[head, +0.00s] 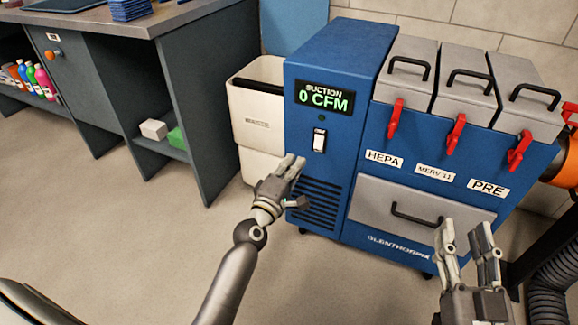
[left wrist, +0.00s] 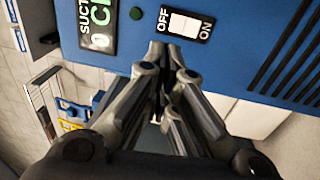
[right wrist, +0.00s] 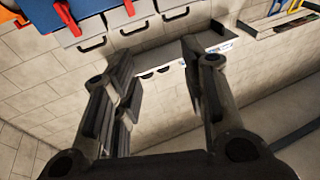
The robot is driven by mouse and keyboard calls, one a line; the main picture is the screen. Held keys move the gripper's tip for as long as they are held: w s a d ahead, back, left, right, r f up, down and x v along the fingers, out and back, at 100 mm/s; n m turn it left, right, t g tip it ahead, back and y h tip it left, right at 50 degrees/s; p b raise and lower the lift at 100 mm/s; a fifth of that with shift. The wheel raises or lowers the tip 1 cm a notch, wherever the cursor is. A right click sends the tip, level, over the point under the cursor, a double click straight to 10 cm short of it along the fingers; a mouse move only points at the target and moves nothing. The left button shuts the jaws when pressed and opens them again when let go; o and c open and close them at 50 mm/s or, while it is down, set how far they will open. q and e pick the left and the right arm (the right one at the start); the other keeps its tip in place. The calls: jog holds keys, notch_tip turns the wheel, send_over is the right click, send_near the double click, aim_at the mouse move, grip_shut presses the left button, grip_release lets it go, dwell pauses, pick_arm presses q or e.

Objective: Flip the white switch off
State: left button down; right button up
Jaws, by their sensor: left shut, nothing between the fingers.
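The white switch (head: 319,141) is a rocker in a black plate on the front of the blue suction machine (head: 340,68), under a display (head: 324,98) reading "0 CFM". In the left wrist view the switch (left wrist: 184,25) lies between the labels OFF and ON, and its exact tilt is hard to tell. My left gripper (head: 291,164) is shut and empty, just below and left of the switch in the head view. In the left wrist view its fingertips (left wrist: 165,52) are just below the switch; contact cannot be told. My right gripper (head: 466,236) is open and empty before the machine's drawer.
A dark green round indicator (head: 321,117) sits above the switch. Grey filter lids with red latches (head: 456,133) and a drawer (head: 410,210) are to the right. A white bin (head: 255,125) and a workbench (head: 190,90) stand left. The floor in front is clear.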

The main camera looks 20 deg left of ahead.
pick_arm(q)
jog(key=shift+s+a+r, duration=0.1)
jog(key=shift+s+r, duration=0.1)
jog(key=shift+s, duration=1.05)
pick_arm(e)
jog(key=shift+w+d+f+g+h, duration=0.15)
jog(key=shift+f+g+h, duration=0.15)
jog(key=shift+f+g, duration=0.85)
jog(key=shift+f+t, duration=0.2)
jog(key=shift+t, duration=0.05)
